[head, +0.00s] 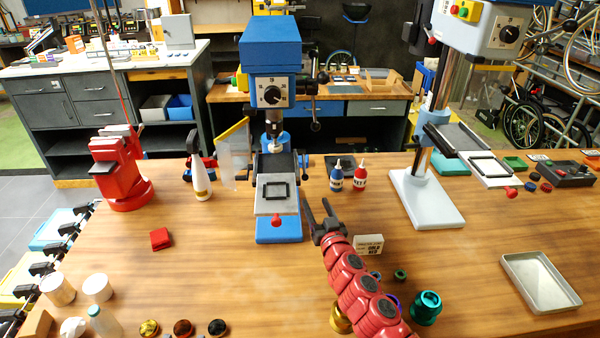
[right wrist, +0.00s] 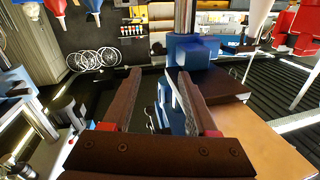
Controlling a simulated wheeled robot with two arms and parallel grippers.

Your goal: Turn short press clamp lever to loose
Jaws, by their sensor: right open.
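The short blue press (head: 270,58) stands at the middle of the bench on a blue base (head: 279,232). Its clamp has a pale plate (head: 265,205) with a black frame, and a lever with a red knob (head: 277,219) at the front edge. Whether the lever is tight or loose cannot be told. My right gripper (head: 318,207) is open and empty, to the right of the clamp and apart from the knob. In the right wrist view its two fingers (right wrist: 160,74) are spread, with blue press parts (right wrist: 192,52) beyond them. My left gripper is out of view.
A taller press (head: 425,198) stands at right with a similar red-knobbed clamp. Blue (head: 336,179) and red (head: 360,179) bottles stand behind my right gripper.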

